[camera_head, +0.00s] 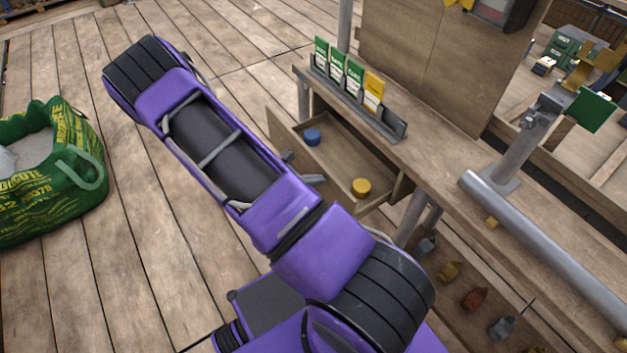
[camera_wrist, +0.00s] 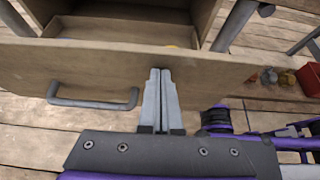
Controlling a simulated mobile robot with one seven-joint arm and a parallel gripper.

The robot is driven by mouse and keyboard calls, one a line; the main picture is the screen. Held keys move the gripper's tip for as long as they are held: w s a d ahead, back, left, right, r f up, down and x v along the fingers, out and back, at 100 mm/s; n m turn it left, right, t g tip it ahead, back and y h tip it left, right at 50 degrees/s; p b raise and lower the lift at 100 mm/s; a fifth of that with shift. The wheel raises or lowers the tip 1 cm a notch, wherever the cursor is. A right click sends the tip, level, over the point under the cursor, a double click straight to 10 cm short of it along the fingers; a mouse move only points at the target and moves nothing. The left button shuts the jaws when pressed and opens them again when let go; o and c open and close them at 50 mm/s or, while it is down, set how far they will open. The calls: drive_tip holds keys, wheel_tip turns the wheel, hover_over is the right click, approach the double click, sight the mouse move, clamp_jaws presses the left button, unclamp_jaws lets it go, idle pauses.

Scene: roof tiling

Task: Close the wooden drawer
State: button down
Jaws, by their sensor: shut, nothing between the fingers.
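The wooden drawer (camera_head: 345,150) stands open, pulled out from under the workbench top, with a blue round item (camera_head: 312,136) and a yellow round item (camera_head: 361,187) inside. In the wrist view, the drawer's front panel (camera_wrist: 60,65) crosses the picture, with a grey bar handle (camera_wrist: 93,104) left of my fingers. My gripper (camera_wrist: 161,73) is shut and empty, its fingertips at the front panel, right of the handle. I cannot tell whether they touch it. In the head view my arm hides part of the drawer front and most of my gripper.
The workbench (camera_head: 440,165) carries a rack of green and yellow packets (camera_head: 347,75) and a grey pipe (camera_head: 545,250). Several small tools lie on a lower shelf (camera_head: 450,300). A green bag (camera_head: 60,180) stands on the plank floor at left. Open floor lies between bag and bench.

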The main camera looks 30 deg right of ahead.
sight(327, 169)
drive_tip(key=d+b, duration=0.4)
drive_tip(key=d, duration=1.3)
drive_tip(key=shift+w+b, duration=0.25)
drive_tip(key=shift+b, duration=0.1)
drive_tip(key=shift+d+r, duration=0.1)
drive_tip(key=shift+r, duration=0.1)
drive_tip(key=v, duration=0.4)
drive_tip(key=a+f+p+v, duration=0.1)
drive_tip(key=v, duration=0.4)
drive_tip(key=f+p+v, duration=0.1)
drive_tip(key=v, duration=0.4)
drive_tip(key=shift+a+f, duration=0.2)
